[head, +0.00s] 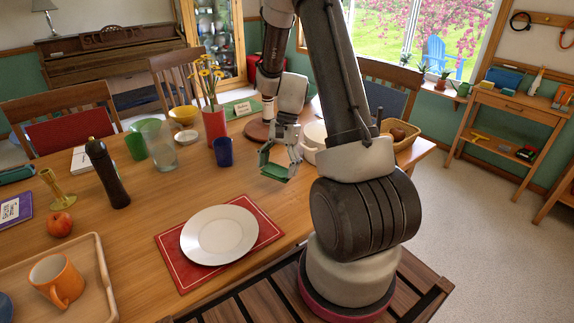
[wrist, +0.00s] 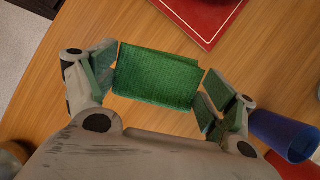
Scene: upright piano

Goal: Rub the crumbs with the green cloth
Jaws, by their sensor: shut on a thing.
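The green cloth (head: 276,168) is in my gripper (head: 281,154), over the table on the far side of the white plate. In the wrist view the folded cloth (wrist: 156,77) spans the space between the two fingers of my gripper (wrist: 157,84). My gripper is shut on it. I cannot tell whether the cloth touches the wood. I cannot make out any crumbs in either view; the cloth, gripper and arm hide part of the table.
A blue cup (head: 223,152) stands left of the cloth, near a red vase (head: 214,126) of flowers. A white plate (head: 219,234) lies on a red placemat (head: 169,248) in front. A white bowl (head: 313,140) and a basket (head: 408,146) stand to the right.

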